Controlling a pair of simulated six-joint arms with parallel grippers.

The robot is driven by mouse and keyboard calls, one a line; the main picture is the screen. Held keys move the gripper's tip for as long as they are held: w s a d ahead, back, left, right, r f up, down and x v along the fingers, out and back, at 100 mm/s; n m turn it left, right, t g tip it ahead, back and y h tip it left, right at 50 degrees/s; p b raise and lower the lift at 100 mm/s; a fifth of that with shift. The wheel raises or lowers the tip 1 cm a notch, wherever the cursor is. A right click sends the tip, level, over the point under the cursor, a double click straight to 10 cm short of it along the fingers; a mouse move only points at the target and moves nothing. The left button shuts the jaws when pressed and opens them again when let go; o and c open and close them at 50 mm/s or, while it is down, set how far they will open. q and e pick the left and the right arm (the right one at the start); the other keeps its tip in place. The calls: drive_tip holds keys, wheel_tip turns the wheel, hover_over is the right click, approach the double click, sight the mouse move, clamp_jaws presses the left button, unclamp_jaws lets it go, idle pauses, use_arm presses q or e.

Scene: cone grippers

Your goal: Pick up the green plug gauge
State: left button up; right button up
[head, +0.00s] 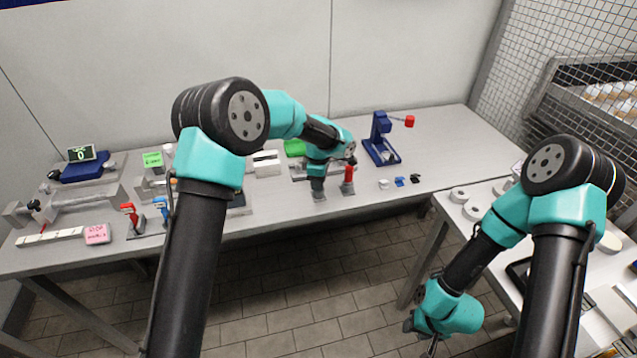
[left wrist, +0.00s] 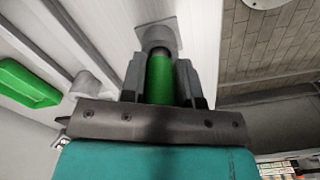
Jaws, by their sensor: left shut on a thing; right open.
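The green plug gauge (left wrist: 160,78) is between my left gripper's two fingers (left wrist: 160,85) in the left wrist view. The fingers are shut on its green body. Its grey end meets a grey base (left wrist: 158,36); I cannot tell if it is still seated there. In the head view my left gripper (head: 318,183) points down at the front of the back table and hides the gauge's green part. A red plug gauge (head: 348,174) stands just right of it. My right gripper (head: 430,346) hangs low near the floor, open and empty.
A green bin (head: 295,147) lies behind my left arm. A blue press (head: 381,140) with a red knob stands to the right, with small parts in front. Red and blue clamps (head: 130,215) stand at the left. A second table (head: 450,230) is at the right.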

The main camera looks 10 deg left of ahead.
use_arm(q)
drive_tip(key=shift+c, duration=0.5)
drive_tip(key=shift+r, duration=1.75)
drive_tip(key=s+d+r, duration=0.1)
drive_tip(key=s+d, duration=0.1)
drive_tip(key=s, duration=1.4)
drive_tip(key=shift+r, duration=0.25)
drive_tip(key=shift+w, duration=0.1)
